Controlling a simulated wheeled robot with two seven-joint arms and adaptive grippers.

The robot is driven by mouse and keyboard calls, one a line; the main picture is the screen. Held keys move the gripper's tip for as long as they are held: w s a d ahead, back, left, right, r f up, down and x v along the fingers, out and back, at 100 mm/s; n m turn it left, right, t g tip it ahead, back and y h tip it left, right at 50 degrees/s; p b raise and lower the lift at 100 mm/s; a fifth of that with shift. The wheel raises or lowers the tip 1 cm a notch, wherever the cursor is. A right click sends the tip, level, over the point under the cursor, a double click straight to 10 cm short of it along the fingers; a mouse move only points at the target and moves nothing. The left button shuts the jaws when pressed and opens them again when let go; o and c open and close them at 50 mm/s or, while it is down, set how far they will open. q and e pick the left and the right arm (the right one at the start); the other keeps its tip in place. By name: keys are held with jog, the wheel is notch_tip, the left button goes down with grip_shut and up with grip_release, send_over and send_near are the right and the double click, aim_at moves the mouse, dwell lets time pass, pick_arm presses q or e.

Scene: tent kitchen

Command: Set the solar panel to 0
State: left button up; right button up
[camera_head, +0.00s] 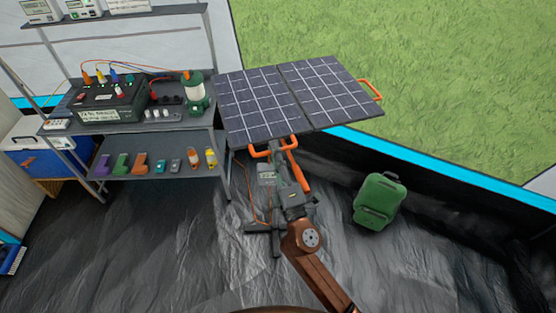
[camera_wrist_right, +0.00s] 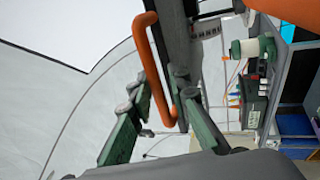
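The solar panel (camera_head: 262,105) is a pair of dark gridded panels on a stand, tilted, right of the shelf. An orange handle (camera_head: 368,90) is on its right edge and another orange handle (camera_head: 262,151) is at its near edge. My right gripper (camera_head: 276,158) is at the near handle, below the panel. In the right wrist view its green fingers (camera_wrist_right: 162,80) are apart, and the orange handle (camera_wrist_right: 152,62) lies between them, nearer the right finger. I cannot tell whether they touch. A small grey box (camera_head: 266,175) hangs under the panel; its marking is unreadable. My left gripper is not in view.
A grey shelf (camera_head: 150,165) at the left holds a black power box (camera_head: 105,103), a green lantern (camera_head: 195,95) and several small items. A green backpack (camera_head: 378,200) stands on the floor at the right. The dark floor between is mostly clear.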

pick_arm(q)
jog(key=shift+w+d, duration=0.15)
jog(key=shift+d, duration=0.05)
pick_arm(e)
jog(key=v, duration=1.1)
jog(key=shift+s, duration=0.35)
jog(key=shift+d+f, duration=0.1)
jog(key=shift+f, duration=0.15)
